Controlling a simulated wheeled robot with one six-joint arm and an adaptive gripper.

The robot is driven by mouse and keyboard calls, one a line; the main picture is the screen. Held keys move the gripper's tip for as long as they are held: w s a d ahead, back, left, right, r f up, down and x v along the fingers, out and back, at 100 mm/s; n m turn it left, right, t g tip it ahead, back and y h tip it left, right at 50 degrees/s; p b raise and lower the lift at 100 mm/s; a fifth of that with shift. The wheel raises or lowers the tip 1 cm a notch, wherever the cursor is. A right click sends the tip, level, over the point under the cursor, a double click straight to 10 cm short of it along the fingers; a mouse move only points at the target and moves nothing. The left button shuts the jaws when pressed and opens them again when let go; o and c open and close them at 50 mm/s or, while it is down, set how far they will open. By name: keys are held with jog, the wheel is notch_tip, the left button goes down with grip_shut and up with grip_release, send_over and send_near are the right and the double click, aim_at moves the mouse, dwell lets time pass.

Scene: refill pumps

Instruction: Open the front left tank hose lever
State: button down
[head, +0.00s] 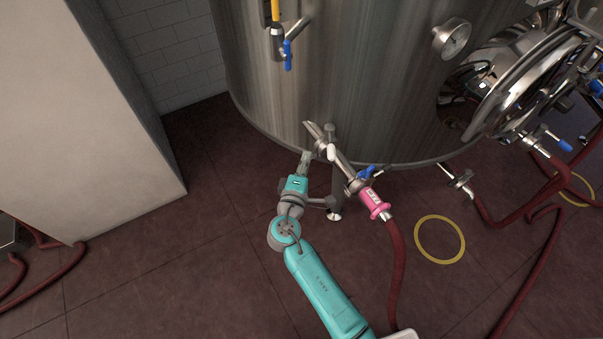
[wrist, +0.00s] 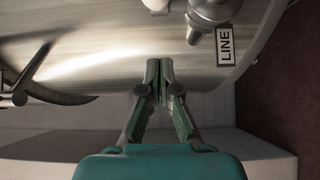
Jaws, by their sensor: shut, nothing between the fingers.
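A big steel tank (head: 330,90) fills the top of the head view. At its lower front, a steel outlet pipe (head: 342,162) slants down to a pink hose coupling (head: 372,199) with a red hose below. A small blue lever (head: 367,173) sits on the pipe just above the coupling. My gripper (head: 306,157) is just left of the pipe, up and left of the blue lever and apart from it. In the wrist view my gripper (wrist: 159,66) has its fingers together with nothing between them, before the tank wall (wrist: 100,65). The blue lever does not show there.
A gauge (head: 452,38) and round hatch (head: 510,90) are at the right. Another blue-handled valve (head: 287,54) hangs higher on the tank. A pale block (head: 85,120) stands left. Red hoses (head: 520,215) lie right. A LINE label (wrist: 225,46) shows in the wrist view.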

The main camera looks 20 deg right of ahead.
aim_at(331, 144)
jog(key=d, duration=0.4)
jog(key=shift+s, duration=0.4)
jog(key=shift+s+d, duration=0.25)
jog(key=shift+d, duration=0.5)
jog(key=shift+s+d, duration=0.3)
jog(key=shift+d, duration=0.45)
jog(key=shift+s+d, duration=0.25)
jog(key=shift+d, duration=0.5)
